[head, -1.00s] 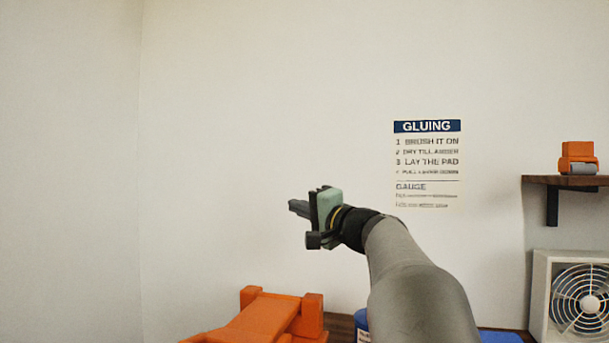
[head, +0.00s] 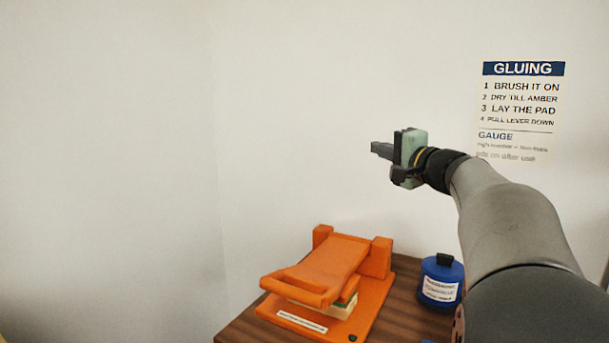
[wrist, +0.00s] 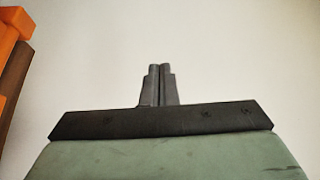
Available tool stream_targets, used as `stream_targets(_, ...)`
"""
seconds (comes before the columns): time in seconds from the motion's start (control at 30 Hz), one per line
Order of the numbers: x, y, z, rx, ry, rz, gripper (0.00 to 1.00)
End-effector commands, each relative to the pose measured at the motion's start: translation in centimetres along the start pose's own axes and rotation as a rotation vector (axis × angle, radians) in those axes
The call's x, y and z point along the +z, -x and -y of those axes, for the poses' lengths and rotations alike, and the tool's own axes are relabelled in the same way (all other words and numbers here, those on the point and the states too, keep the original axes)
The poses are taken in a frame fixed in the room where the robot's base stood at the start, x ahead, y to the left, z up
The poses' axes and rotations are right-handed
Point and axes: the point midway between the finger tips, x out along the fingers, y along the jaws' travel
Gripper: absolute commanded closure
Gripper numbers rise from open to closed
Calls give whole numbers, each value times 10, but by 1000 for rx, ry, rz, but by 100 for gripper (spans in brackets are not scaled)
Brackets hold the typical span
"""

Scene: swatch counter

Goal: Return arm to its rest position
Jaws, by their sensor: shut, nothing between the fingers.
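My gripper (head: 381,150) is raised in the air in front of the pale wall, pointing left in the head view. It is above and to the right of the orange press. In the wrist view its two dark fingers (wrist: 158,85) are together with nothing between them. The green and black gripper body fills the bottom of that view. My grey arm reaches in from the lower right of the head view and hides part of the wall and counter.
An orange press (head: 335,265) stands on the brown wooden counter (head: 405,312), its lever down over a pale block (head: 340,309). A blue jar (head: 441,282) with a black cap stands right of it. A gluing sign (head: 521,110) hangs on the wall. Air around my gripper is clear.

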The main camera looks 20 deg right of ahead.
Motion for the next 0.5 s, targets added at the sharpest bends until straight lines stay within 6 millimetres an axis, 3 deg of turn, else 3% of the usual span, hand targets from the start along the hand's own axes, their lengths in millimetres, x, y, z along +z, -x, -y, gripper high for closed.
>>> stream_targets(0.13, 11, -3, -2, 27, 4, 23, 100)
stream_targets(0.23, 46, -9, -13, 116, 19, 96, 100)
stream_targets(0.37, 126, -5, -45, 322, 73, 270, 100)
stream_targets(0.5, 219, 32, -87, 577, 186, 500, 100)
